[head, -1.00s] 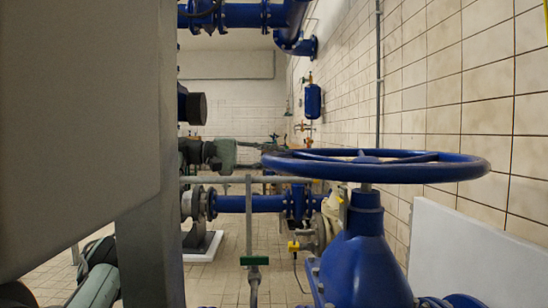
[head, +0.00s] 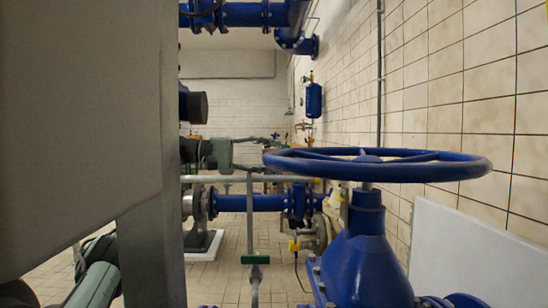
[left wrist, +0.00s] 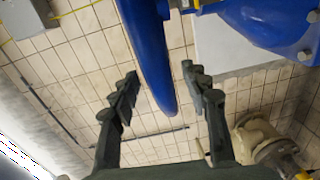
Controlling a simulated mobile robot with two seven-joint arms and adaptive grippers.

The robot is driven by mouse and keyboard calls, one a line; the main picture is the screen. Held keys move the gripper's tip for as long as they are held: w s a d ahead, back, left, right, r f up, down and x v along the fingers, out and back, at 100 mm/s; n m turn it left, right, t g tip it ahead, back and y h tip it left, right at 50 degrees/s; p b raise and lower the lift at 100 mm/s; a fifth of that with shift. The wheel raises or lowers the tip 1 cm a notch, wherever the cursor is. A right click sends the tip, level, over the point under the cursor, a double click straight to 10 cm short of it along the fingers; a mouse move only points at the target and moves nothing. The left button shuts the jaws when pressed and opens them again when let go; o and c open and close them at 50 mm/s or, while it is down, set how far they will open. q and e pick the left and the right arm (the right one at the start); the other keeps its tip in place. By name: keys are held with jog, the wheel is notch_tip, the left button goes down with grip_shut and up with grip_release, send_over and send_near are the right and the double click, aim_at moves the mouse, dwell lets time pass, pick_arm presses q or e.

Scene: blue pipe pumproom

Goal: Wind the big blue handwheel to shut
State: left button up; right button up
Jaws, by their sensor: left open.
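The big blue handwheel (head: 430,168) lies flat, seen nearly edge-on, on top of a blue valve body (head: 362,260) at the right. My left gripper (head: 264,154) is at the wheel's left rim in the head view, with its greenish-grey fingers pointing right towards it. In the left wrist view, the wheel's blue rim (left wrist: 152,55) runs down from the top between the two spread fingers (left wrist: 160,82). A gap shows on each side of the rim. The left gripper is open. My right gripper is not in view.
A large grey block fills the left of the head view. A tiled wall (head: 480,100) and a white panel (head: 470,255) stand close on the right. Blue pipes (head: 252,203) and a pipe with a green handle (head: 254,260) lie beyond the wheel. Tiled floor shows at bottom centre.

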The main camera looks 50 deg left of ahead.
pick_arm(q)
jog(key=v, duration=1)
jog(key=shift+s+a, duration=0.25)
jog(key=shift+a, duration=0.05)
